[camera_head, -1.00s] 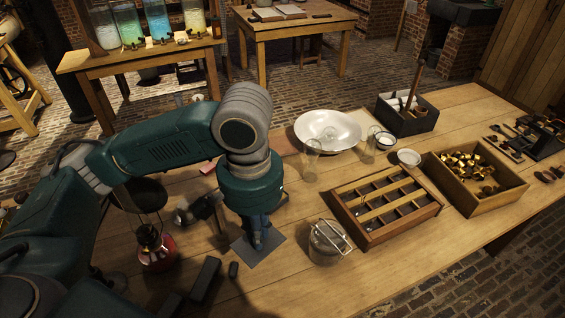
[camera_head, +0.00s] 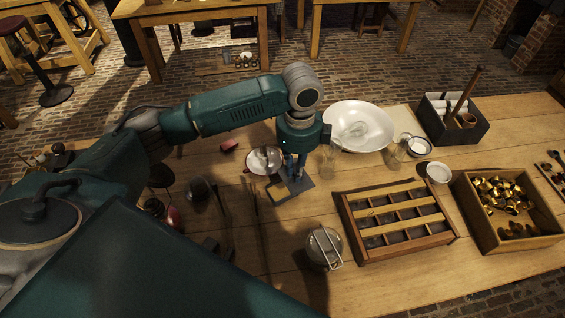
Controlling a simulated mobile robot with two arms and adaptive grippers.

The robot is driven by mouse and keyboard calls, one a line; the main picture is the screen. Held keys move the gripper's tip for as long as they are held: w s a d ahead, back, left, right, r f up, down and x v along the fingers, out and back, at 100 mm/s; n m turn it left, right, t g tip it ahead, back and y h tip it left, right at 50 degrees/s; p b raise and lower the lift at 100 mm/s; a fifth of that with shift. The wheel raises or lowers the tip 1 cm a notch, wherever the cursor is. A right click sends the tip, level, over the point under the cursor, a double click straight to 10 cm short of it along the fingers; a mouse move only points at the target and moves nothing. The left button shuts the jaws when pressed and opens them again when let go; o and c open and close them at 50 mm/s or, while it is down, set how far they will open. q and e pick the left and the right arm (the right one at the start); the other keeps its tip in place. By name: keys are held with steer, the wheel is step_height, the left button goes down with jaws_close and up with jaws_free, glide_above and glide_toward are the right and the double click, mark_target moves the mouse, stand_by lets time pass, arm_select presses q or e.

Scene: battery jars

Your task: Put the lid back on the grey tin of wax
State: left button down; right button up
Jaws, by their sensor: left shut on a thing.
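My left gripper (camera_head: 293,180) points straight down over the table and is shut. A grey jar with a wire clasp (camera_head: 323,247) stands nearer the front. My right gripper is out of view.
A white bowl (camera_head: 373,120) and glasses (camera_head: 328,160) stand to the right of my gripper. A compartment tray (camera_head: 440,236) and a crate of brass parts (camera_head: 540,238) fill the right. Tools (camera_head: 199,189) lie at left. The front middle table is fairly clear.

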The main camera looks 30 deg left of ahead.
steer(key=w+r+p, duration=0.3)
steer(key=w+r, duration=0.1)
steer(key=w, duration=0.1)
arm_select(q)
steer(key=w+a+f+m+b, duration=0.1)
steer(key=a+f+m, duration=0.1)
steer(key=f+m, duration=0.1)
steer(key=w+a+f+m+b, duration=0.1)
steer(key=f+m+b, duration=0.1)
steer(key=f+m, duration=0.2)
steer(key=w+a+f+m+b, duration=0.1)
steer(key=a+f+m+b, duration=0.1)
steer(key=f+m, duration=0.2)
steer(key=shift+a, duration=0.35)
steer(key=shift+f+b, duration=0.3)
steer(key=shift+f, duration=0.6)
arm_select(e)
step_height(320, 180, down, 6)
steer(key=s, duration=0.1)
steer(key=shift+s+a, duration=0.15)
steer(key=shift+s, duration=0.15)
arm_select(q)
steer(key=shift+p, duration=0.45)
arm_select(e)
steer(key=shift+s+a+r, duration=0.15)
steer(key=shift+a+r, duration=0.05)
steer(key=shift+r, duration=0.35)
